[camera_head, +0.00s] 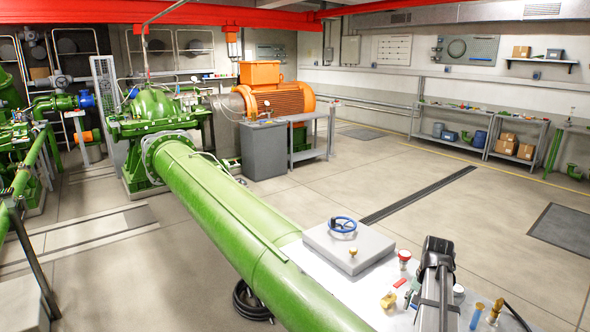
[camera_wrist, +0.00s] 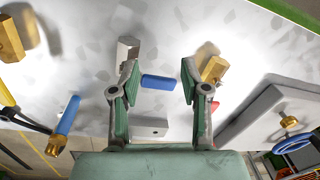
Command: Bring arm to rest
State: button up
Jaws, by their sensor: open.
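My gripper (camera_wrist: 158,82) is open in the wrist view, with its two fingers spread above a pale, scuffed work surface. In the head view my dark arm stands over the right part of the grey worktop (camera_head: 348,288); the fingertips cannot be made out there. Between the fingers in the wrist view a small blue piece (camera_wrist: 159,82) lies on the surface, and I see nothing gripped. A brass fitting (camera_wrist: 213,69) lies by the right finger. A grey metal block (camera_wrist: 127,50) lies by the left finger.
A grey box with a blue handwheel (camera_head: 342,225) stands on the worktop. Red-capped (camera_head: 404,257) and brass (camera_head: 388,300) small parts lie near my arm. A blue-handled tool (camera_wrist: 69,116) lies at the left in the wrist view. A large green pipe (camera_head: 225,215) runs alongside. The floor at right is clear.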

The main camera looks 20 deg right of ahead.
jog(key=w+a+f+n, duration=0.1)
jog(key=w+a+f, duration=0.3)
jog(key=a, duration=0.3)
jog(key=w+a+f+n, duration=0.2)
jog(key=w+a+f, duration=0.1)
jog(key=a, duration=0.5)
jog(key=s+a+f+n+g+y, duration=0.1)
jog(key=s+a+f, duration=0.25)
jog(key=f, duration=0.35)
jog(key=s+a+f+g, duration=0.1)
jog(key=s+a+f, duration=0.1)
jog(key=a+f, duration=0.4)
jog(key=s+a+f+n+g+b, duration=0.1)
jog(key=s+a+f+n+g, duration=0.1)
jog(key=s+a+f, duration=0.45)
jog(key=s+a+f+n+g+b, duration=0.15)
jog(key=s+a+f, duration=0.25)
jog(key=s+f, duration=0.5)
jog(key=s+a+f+n+g, duration=0.1)
jog(key=s+a+f, duration=0.1)
jog(key=s, duration=0.6)
jog(key=s+a+f+n+g+h, duration=0.1)
jog(key=s+a+f+n, duration=0.1)
jog(key=s+f, duration=0.3)
jog(key=s+a, duration=0.1)
jog(key=s, duration=0.3)
jog(key=shift+s, duration=0.25)
